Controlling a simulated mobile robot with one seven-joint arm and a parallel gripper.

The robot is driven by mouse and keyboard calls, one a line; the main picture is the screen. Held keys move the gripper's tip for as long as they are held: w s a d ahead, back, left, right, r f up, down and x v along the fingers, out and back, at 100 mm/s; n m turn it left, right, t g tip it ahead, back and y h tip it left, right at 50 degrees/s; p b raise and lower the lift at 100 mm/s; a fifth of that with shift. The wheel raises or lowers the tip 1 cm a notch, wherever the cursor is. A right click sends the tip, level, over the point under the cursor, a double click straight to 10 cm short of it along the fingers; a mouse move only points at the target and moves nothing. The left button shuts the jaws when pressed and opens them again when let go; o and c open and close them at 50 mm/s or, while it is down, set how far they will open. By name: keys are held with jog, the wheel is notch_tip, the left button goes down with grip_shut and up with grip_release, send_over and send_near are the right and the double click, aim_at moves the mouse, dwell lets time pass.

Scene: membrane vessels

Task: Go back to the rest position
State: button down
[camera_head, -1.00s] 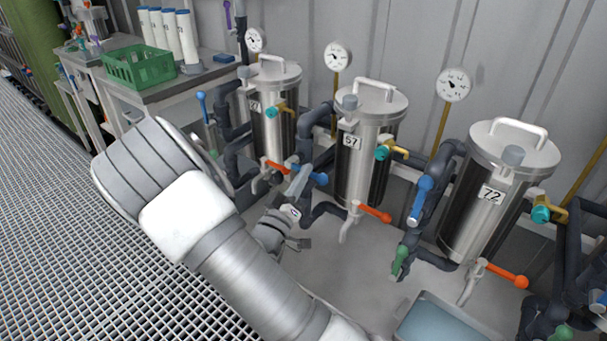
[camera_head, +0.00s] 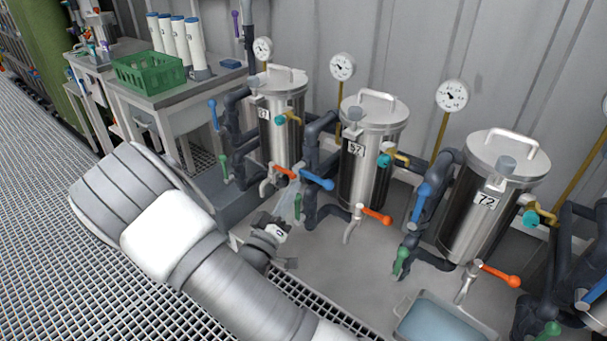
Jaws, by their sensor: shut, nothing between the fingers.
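My arm reaches in from the bottom of the head view, bends at the left and comes back toward the vessels. My gripper (camera_head: 288,206) is shut and empty, low in front of the vessels and left of vessel 57 (camera_head: 366,170). Its fingers show only as a pale, partly see-through shape close to a blue valve handle (camera_head: 317,180) and a green handle (camera_head: 298,206). I cannot tell whether they touch either handle. The wrist and forearm hide part of the floor.
Vessel 72 (camera_head: 487,210) stands at the right and another vessel (camera_head: 281,128) at the left, with dark pipes and orange handles. A water-filled tray (camera_head: 401,310) lies at the bottom right. A bench with a green crate (camera_head: 150,72) stands at the back left. Grating floor (camera_head: 60,180) at the left is open.

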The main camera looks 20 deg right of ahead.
jog(key=w+a+m+g+y, duration=0.3)
jog(key=w+a+y, duration=0.1)
jog(key=y, duration=0.4)
jog(key=s+a+r+n+g+y, duration=0.2)
jog(key=s+a+r+y, duration=0.25)
jog(key=r+y, duration=0.35)
jog(key=s+d+r+n+g+h, duration=0.1)
jog(key=s+d+r+g, duration=0.2)
jog(key=s, duration=0.9)
jog(key=s+d+r+n+g+h, duration=0.15)
jog(key=s+d+r, duration=0.3)
jog(key=s, duration=0.75)
notch_tip(320, 180, up, 18)
jog(key=p, duration=1.9)
jog(key=shift+d+r+m+p, duration=0.25)
jog(key=shift+d+m+p, duration=0.05)
jog(key=shift+m, duration=0.05)
jog(key=shift+s+d+g+y, duration=0.1)
jog(key=shift+d+g+y, duration=0.05)
jog(key=shift+g+y, duration=0.1)
